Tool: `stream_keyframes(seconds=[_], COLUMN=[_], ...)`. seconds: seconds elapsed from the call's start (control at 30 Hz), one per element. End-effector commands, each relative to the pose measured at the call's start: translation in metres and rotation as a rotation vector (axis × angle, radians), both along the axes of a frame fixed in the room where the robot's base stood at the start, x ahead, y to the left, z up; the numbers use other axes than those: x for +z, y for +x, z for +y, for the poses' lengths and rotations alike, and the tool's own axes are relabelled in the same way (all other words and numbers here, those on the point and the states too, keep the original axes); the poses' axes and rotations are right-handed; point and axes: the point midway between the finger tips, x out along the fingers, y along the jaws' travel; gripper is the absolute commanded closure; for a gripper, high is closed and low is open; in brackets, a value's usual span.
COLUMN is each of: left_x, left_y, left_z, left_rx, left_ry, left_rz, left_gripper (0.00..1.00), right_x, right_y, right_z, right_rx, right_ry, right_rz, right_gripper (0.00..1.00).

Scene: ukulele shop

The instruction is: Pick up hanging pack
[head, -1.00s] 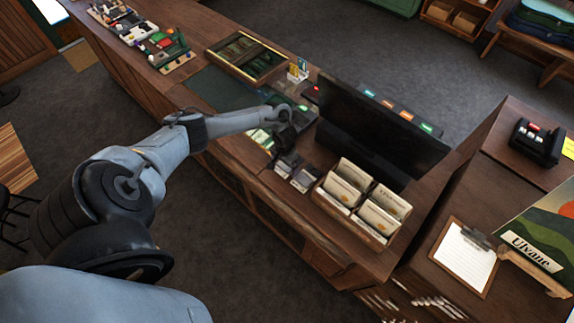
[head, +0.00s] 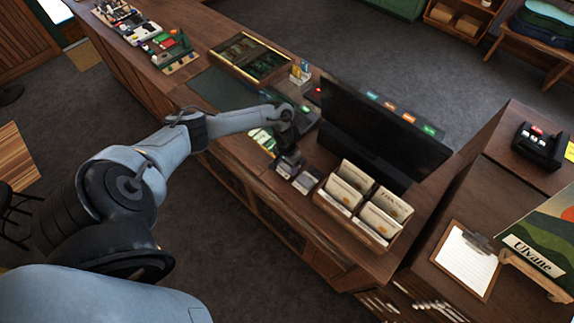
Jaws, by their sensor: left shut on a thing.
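My left gripper (head: 289,160) reaches over the counter from the left and points down at its front edge, just left of the wooden card rack. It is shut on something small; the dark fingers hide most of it. Small grey-and-white packs (head: 306,182) show right beside and below the fingers at the counter edge. I cannot tell which pack is held, or whether it is clear of its support. My right gripper is out of view.
The wooden rack (head: 322,203) of cream packs stands close right of the gripper. A dark monitor (head: 385,130) stands behind it. A framed display case (head: 250,59) lies farther back. A clipboard (head: 467,261) lies at right. Open floor (head: 215,225) is in front of the counter.

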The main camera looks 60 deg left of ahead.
Motion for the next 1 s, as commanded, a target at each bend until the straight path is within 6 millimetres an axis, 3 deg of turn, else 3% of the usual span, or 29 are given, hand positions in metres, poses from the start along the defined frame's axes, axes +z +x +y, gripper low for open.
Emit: stream_keyframes(seconds=[0.23,0.6,0.8,1.0], left_x=[0.035,0.079,0.097,0.102], left_y=[0.0,0.022,0.029,0.032], left_z=[0.001,-0.072,-0.098,-0.11], left_rx=[-0.002,-0.004,-0.002,0.0], left_ry=[0.003,0.0,0.0,0.001], left_rz=[-0.002,-0.003,-0.001,0.0], left_gripper=[0.6,0.6,0.6,0.6], right_x=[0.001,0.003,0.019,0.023], right_y=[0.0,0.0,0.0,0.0], right_z=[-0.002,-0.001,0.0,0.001], right_rx=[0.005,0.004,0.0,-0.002], right_ry=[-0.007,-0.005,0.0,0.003], right_rz=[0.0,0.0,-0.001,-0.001], right_gripper=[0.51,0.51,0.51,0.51])
